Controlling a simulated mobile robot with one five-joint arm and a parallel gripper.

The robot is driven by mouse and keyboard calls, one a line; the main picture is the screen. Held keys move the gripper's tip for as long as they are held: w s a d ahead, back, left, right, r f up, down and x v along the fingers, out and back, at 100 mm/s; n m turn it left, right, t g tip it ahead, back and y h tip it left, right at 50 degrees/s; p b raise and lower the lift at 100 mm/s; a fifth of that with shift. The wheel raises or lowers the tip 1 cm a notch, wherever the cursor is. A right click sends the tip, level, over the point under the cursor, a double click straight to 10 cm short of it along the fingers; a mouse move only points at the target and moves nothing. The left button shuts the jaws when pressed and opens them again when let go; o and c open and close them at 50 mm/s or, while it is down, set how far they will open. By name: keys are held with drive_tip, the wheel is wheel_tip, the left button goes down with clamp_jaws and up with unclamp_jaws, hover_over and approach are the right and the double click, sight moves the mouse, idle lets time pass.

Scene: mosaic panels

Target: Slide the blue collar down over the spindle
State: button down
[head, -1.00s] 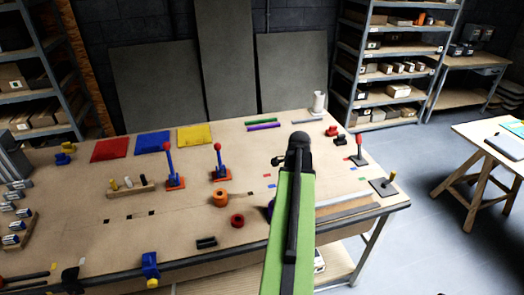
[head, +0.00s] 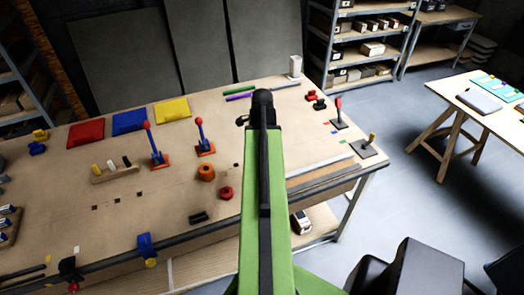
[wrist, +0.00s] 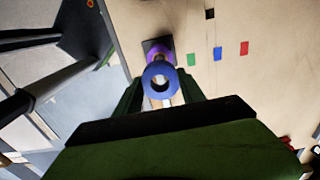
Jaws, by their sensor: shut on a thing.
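In the wrist view, my gripper (wrist: 160,90) is shut on the blue collar (wrist: 151,84), a thick ring with its open hole facing the camera. The collar overlaps this piece in the picture. The spindle's shaft is not clearly visible, and I cannot tell whether the collar is around it or only above it. In the head view my green arm covers this spot, so the gripper, collar and base are hidden there.
Flat green, blue and red tags (wrist: 217,54) lie near the dark base.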

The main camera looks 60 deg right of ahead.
drive_tip(key=shift+f+b, duration=1.6)
drive_tip(key=shift+f, duration=0.4)
drive_tip(key=shift+f+b, duration=3.4)
drive_tip(key=shift+f, duration=0.05)
drive_tip(key=c, duration=0.6)
unclamp_jaws()
drive_tip(key=shift+r, duration=0.2)
wheel_tip(320, 180, up, 17)
drive_tip(key=p, duration=1.7)
drive_tip(key=shift+r, duration=0.1)
